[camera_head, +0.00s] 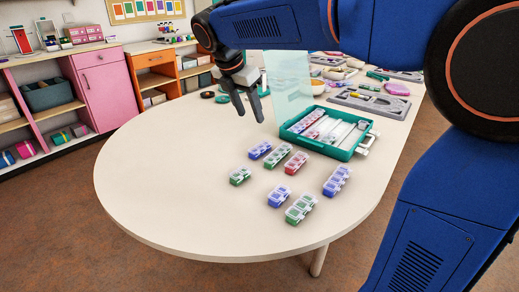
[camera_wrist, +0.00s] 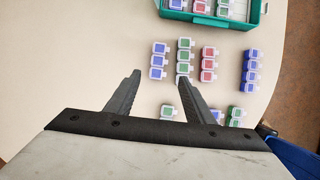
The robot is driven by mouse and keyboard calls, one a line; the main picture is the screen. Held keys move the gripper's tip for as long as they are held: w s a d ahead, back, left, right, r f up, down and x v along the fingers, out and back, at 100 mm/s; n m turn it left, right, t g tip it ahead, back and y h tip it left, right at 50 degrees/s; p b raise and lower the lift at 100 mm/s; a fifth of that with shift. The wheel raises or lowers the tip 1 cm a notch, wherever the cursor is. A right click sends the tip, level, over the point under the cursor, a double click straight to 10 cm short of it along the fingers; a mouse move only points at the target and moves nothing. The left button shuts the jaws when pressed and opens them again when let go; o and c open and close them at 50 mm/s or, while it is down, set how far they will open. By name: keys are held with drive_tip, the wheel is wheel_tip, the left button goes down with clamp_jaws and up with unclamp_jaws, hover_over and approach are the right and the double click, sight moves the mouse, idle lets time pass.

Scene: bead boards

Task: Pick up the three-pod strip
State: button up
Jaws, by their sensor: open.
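My gripper (camera_head: 251,117) is open and empty above the table, behind the strips in the head view. In the wrist view its fingertips (camera_wrist: 161,74) are apart, with a blue strip (camera_wrist: 158,60) in line just beyond the gap. That blue strip seems to have three pods; it also lies at the back left of the group in the head view (camera_head: 260,149). A red strip (camera_wrist: 208,64) also seems to have three pods and shows in the head view (camera_head: 296,162). Between them lies a longer green strip (camera_head: 278,160). I touch none of them.
Other strips lie nearby: a short green one (camera_head: 240,176), a blue one (camera_head: 279,195), a front green one (camera_head: 299,208) and a long blue one (camera_head: 337,181). A teal open case (camera_head: 345,153) with a raised clear lid (camera_head: 288,88) stands behind. The table's left side is clear.

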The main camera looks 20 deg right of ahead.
hover_over(260, 146)
drive_tip(key=s+a, duration=0.2)
drive_tip(key=f, duration=0.9)
drive_tip(key=shift+w+d, duration=0.25)
drive_tip(key=shift+a+x, duration=0.15)
drive_tip(key=shift+x, duration=1.2)
drive_tip(key=shift+a+x, duration=0.2)
drive_tip(key=shift+x, duration=1.2)
drive_tip(key=shift+f, duration=0.1)
drive_tip(key=c, duration=0.9)
